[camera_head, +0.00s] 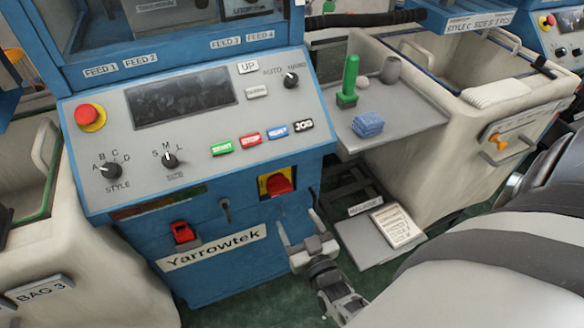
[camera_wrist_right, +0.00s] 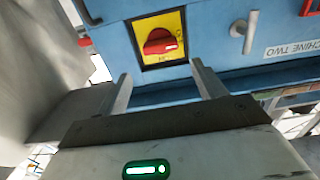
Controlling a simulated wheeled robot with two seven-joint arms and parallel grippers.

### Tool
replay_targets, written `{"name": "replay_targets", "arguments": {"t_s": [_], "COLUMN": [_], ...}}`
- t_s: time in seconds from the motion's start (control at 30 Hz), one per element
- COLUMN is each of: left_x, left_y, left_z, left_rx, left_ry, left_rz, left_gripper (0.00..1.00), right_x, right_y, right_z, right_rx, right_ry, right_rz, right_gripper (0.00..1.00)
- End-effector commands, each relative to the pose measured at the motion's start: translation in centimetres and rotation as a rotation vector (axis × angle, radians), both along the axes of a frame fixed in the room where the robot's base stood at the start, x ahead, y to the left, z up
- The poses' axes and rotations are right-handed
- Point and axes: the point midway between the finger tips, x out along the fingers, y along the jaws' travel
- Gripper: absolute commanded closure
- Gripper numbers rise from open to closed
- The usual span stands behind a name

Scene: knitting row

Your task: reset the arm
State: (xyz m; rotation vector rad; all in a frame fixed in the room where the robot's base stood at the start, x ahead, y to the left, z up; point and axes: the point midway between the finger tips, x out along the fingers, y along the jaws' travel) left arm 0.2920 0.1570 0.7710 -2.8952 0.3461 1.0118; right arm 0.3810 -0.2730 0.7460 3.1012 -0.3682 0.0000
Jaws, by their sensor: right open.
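My right gripper (camera_head: 300,232) is open and empty in the head view, low in front of the blue knitting machine (camera_head: 235,270). Its two fingers (camera_wrist_right: 163,88) show apart in the right wrist view, with nothing between them. Beyond the fingers is a red rotary switch on a yellow plate (camera_wrist_right: 160,41), apart from them. The same switch shows in the head view (camera_head: 278,183), above and left of the gripper. The right forearm comes in from the lower right. My left gripper is not in the head view.
The sloped control panel (camera_head: 200,125) has knobs, an emergency stop (camera_head: 89,116) and coloured buttons. A grey shelf (camera_head: 420,112) at right holds a green spool cone (camera_head: 349,78) and folded blue cloth (camera_head: 367,124). Cream bins stand at left (camera_head: 100,250) and right (camera_head: 440,165).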

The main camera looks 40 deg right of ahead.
Motion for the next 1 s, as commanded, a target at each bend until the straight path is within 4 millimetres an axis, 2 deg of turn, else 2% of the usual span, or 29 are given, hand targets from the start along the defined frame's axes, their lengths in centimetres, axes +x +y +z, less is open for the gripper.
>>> {"name": "replay_targets", "arguments": {"t_s": [0.17,0.7,0.87,1.0], "left_x": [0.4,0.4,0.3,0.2], "left_y": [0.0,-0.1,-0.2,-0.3], "left_z": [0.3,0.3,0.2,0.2], "left_rx": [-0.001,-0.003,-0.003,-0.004], "left_ry": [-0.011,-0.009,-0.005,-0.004], "left_rz": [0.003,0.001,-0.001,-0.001], "left_gripper": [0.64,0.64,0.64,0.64], "right_x": [-0.5,-0.2,1.2,1.6], "right_y": [0.2,0.2,1.2,3.1], "right_z": [0.0,0.1,0.6,1.7], "right_rx": [0.0,0.004,0.03,0.051], "right_ry": [-0.001,0.015,0.146,0.355], "right_rz": [0.001,0.012,0.088,0.188], "right_gripper": [0.31,0.31,0.31,0.31]}}
